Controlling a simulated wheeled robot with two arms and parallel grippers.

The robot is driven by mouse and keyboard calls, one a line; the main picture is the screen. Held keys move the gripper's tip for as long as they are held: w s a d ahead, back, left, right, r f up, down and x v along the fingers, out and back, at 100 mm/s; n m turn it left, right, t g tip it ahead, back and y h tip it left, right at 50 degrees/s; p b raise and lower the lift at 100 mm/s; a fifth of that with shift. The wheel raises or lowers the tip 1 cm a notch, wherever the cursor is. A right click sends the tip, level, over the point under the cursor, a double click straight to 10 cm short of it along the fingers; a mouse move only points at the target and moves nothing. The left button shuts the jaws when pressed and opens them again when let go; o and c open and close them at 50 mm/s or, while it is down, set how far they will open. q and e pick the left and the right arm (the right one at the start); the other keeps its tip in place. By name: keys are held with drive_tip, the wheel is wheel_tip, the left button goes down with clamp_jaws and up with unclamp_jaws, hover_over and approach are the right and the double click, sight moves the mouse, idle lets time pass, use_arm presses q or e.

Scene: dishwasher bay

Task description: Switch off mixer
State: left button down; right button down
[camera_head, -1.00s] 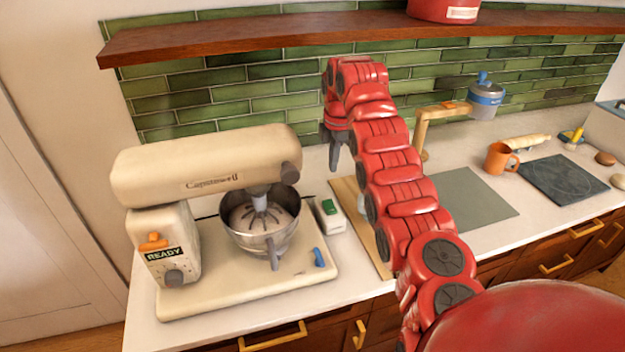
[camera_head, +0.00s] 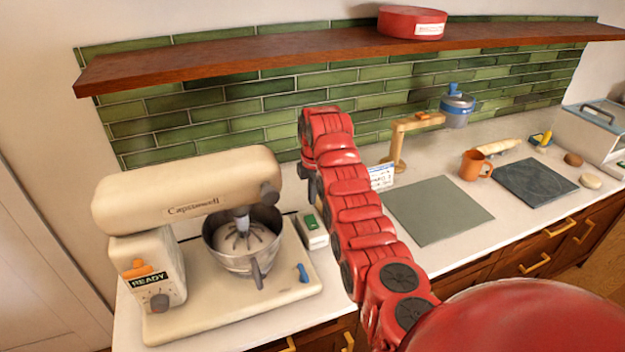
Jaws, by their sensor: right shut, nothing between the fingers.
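The cream stand mixer (camera_head: 180,190) stands on the counter at the left, its head level over a metal bowl (camera_head: 240,245) with a whisk inside. Its side carries a dark "READY" label (camera_head: 149,282), an orange lever (camera_head: 138,268) above it and a grey knob (camera_head: 159,301) below. A blue lever (camera_head: 303,273) sits on the base's right end. A small white box with a green switch (camera_head: 311,230) stands right of the bowl. My right gripper (camera_head: 303,172) is shut and empty, right of the mixer head's end, partly hidden by its own arm. My left gripper is out of view.
A wooden shelf (camera_head: 250,54) with a red tin (camera_head: 412,22) runs above. To the right are a wooden stand (camera_head: 398,150), a grey mat (camera_head: 440,210), an orange mug (camera_head: 475,165) and a dark board (camera_head: 537,182). My red right arm crosses the counter's middle.

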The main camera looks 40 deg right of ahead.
drive_tip(key=p, duration=0.3)
hover_over(310, 217)
drive_tip(key=f, duration=0.4)
drive_tip(key=shift+s+f, duration=0.4)
drive_tip(key=shift+w+f, duration=0.1)
drive_tip(key=shift+f, duration=0.95)
